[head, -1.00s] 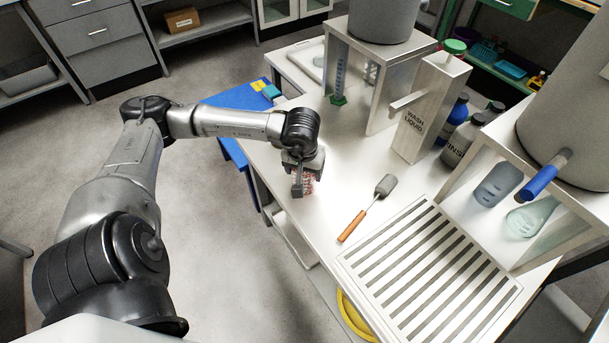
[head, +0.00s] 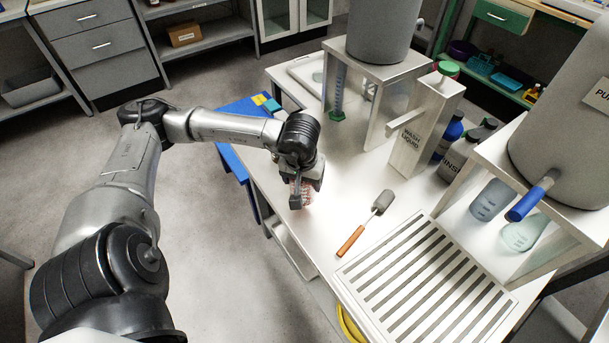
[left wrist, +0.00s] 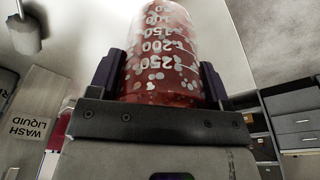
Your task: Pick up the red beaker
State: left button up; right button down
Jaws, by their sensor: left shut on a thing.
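The red beaker (left wrist: 165,60) fills the middle of the left wrist view, with white volume marks on its side. My left gripper (left wrist: 160,85) is shut on it, one finger on each side. In the head view the left gripper (head: 305,190) is over the left edge of the white bench, and the beaker (head: 307,192) shows only in part behind the fingers. I cannot tell whether the beaker touches the bench top. My right gripper is not in view.
A brush with a wooden handle (head: 351,240) lies right of the gripper, beside a slotted drain rack (head: 430,285). A wash liquid dispenser (head: 425,130), dark bottles (head: 465,150) and glass flasks (head: 524,233) stand further right. A blue surface (head: 232,160) lies left of the bench.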

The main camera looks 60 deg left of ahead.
pick_arm(q)
jog(key=shift+s+d+r+p, duration=1.45)
jog(key=shift+s+d+r, duration=1.45)
jog(key=shift+d, duration=1.05)
notch_tip(320, 180, down, 7)
jog(key=m+p, duration=0.1)
jog(key=m, duration=0.5)
jog(key=w+d+r+m+h+p, duration=0.1)
jog(key=w+d+r+p, duration=0.35)
jog(key=w+d, duration=0.2)
jog(key=w+d+r+m+p, duration=0.1)
jog(key=w+d+r+p, duration=0.25)
jog(key=r, duration=0.35)
jog(key=w+d+r+p, duration=0.2)
jog(key=w+r, duration=0.2)
jog(key=r, duration=0.3)
jog(key=w+d+r+m+p, duration=0.1)
jog(key=w+d+r+p, duration=0.15)
jog(key=r, duration=0.45)
jog(key=s+r+p, duration=0.2)
jog(key=r+p, duration=0.9)
jog(key=p, duration=0.1)
jog(key=s+r+p, duration=0.3)
jog(key=r+p, duration=0.9)
jog(key=p, duration=0.1)
jog(key=s+r+p, duration=0.3)
jog(key=r+p, duration=0.9)
jog(key=shift+t+p, duration=0.3)
